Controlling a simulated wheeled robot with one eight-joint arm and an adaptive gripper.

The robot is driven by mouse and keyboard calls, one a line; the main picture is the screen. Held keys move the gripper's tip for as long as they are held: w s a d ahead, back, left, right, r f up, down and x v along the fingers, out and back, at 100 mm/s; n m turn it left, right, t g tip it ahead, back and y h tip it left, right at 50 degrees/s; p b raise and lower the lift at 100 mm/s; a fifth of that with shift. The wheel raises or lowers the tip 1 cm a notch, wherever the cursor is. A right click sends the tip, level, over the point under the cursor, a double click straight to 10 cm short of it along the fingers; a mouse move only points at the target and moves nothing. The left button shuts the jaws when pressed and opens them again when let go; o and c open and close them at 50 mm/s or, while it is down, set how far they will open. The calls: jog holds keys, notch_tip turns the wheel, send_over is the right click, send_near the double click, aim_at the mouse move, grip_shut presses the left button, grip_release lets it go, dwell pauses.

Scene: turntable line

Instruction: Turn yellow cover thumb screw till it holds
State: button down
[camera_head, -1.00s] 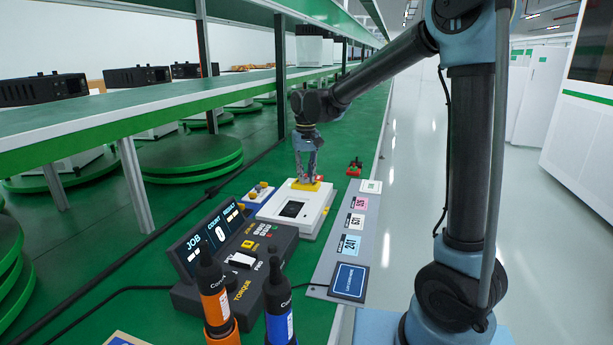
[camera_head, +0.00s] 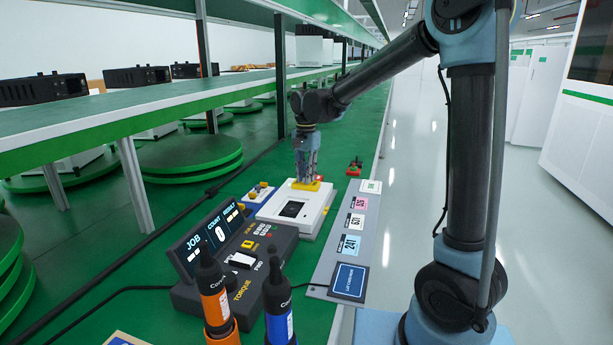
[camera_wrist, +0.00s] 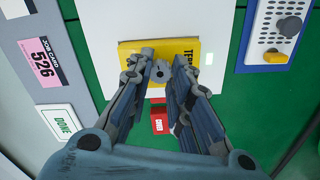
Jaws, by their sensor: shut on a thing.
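The yellow cover (camera_wrist: 130,48) lies on the white unit (camera_wrist: 105,15), and in the head view the cover (camera_head: 317,186) shows at the far end of that unit (camera_head: 318,218). A grey thumb screw (camera_wrist: 160,71) stands on the cover. My gripper (camera_wrist: 163,66) points down over the cover, with its fingertips on either side of the screw and closed on it. In the head view my gripper (camera_head: 307,180) hides the screw. Whether the screw is seated cannot be told.
A strip of job cards (camera_head: 352,246) runs along the right. The torque controller (camera_head: 235,250) and two upright drivers (camera_head: 213,295) stand nearer.

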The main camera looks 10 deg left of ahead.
jog(key=shift+w+m, duration=0.1)
jog(key=shift+m, duration=0.5)
jog(key=c, duration=1.4)
grip_release()
notch_tip(320, 180, up, 12)
